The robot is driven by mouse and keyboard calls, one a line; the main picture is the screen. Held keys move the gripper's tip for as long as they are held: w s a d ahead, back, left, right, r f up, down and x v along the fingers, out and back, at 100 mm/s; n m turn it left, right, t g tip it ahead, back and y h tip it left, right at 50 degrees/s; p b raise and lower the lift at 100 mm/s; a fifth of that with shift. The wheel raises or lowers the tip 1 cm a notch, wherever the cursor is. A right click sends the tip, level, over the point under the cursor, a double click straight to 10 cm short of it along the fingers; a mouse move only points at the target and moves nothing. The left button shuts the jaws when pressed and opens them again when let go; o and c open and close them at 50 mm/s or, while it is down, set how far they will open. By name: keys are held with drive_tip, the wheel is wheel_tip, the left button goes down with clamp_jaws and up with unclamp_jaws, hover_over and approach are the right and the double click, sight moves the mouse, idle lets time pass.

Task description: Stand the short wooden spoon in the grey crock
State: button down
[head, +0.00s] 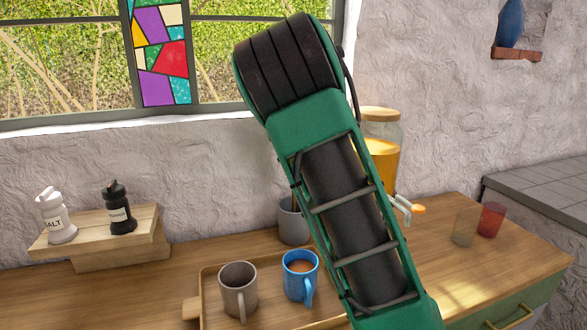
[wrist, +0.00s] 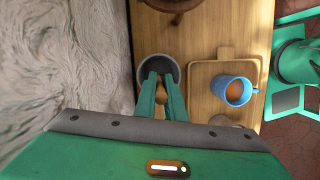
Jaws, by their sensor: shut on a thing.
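The grey crock (head: 293,222) stands on the wooden counter against the wall, behind the tray and partly covered by my arm in the head view. In the wrist view the crock (wrist: 157,64) is seen from above with its round mouth open. My gripper (wrist: 160,80) shows in the wrist view, its green fingertips overlapping the crock's near rim. It is shut on the short wooden spoon (wrist: 161,97), of which only a small brown part shows between the fingers. The head view does not show the gripper.
A wooden tray (head: 212,291) in front holds a grey mug (head: 238,290) and a blue mug (head: 300,276) with a brown drink. A juice dispenser (head: 380,130) stands right of the crock. Salt (head: 55,216) and pepper (head: 119,208) sit on a riser. Two glasses stand right.

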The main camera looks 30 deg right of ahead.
drive_tip(key=c, duration=1.8)
unclamp_jaws()
drive_tip(key=shift+o, duration=0.2)
drive_tip(key=v, duration=1)
drive_tip(key=shift+w+r, duration=0.15)
drive_tip(key=shift+r, duration=0.2)
